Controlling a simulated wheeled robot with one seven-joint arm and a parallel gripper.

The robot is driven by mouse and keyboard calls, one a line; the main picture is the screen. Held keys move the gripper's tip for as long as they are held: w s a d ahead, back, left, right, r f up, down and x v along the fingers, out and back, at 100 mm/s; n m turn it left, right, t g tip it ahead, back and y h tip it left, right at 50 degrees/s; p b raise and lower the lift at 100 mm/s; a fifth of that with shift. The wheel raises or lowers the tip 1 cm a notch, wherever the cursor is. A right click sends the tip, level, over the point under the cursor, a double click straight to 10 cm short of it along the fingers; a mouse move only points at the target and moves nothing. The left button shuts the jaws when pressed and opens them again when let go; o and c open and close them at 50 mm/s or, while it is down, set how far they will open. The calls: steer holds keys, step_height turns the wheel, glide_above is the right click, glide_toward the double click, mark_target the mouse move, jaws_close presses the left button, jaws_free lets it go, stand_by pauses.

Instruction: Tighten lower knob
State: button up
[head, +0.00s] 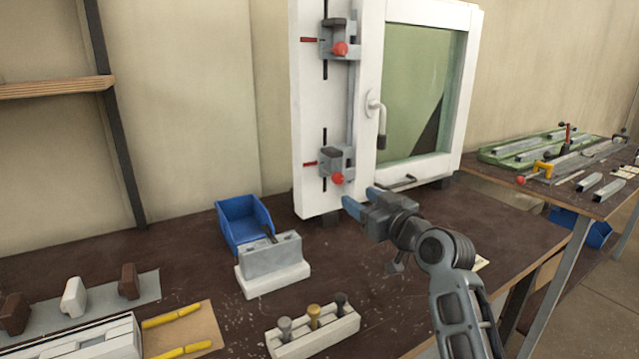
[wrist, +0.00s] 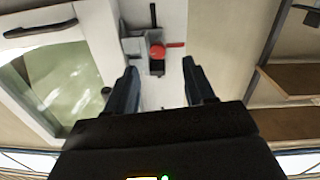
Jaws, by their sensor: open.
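The lower knob (head: 337,178) is red and sits on the lower grey clamp (head: 336,160) on the white frame's left upright. In the wrist view the red knob (wrist: 157,51) shows beyond and between my fingers, with a red pointer beside it. My gripper (head: 360,199) has blue fingers and is a little below and right of the lower knob in the head view. In the wrist view my gripper (wrist: 160,80) is open with nothing between its fingers. The upper red knob (head: 340,49) sits on a similar clamp higher on the same upright.
The white window frame (head: 375,60) has a handle (head: 377,112) right of the clamps. A blue bin (head: 243,222), a grey block on a white base (head: 272,262) and a tool holder (head: 315,335) stand on the dark bench. A second table (head: 590,205) is at right.

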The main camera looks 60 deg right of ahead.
mark_target(340, 180)
steer(key=x, duration=0.3)
steer(key=p+x, duration=0.1)
steer(key=x, duration=0.1)
steer(key=r+x, duration=0.1)
steer(key=x, duration=0.2)
steer(key=shift+w+d, duration=0.2)
steer(key=shift+d, duration=0.25)
steer(key=shift+c, duration=0.2)
jaws_close()
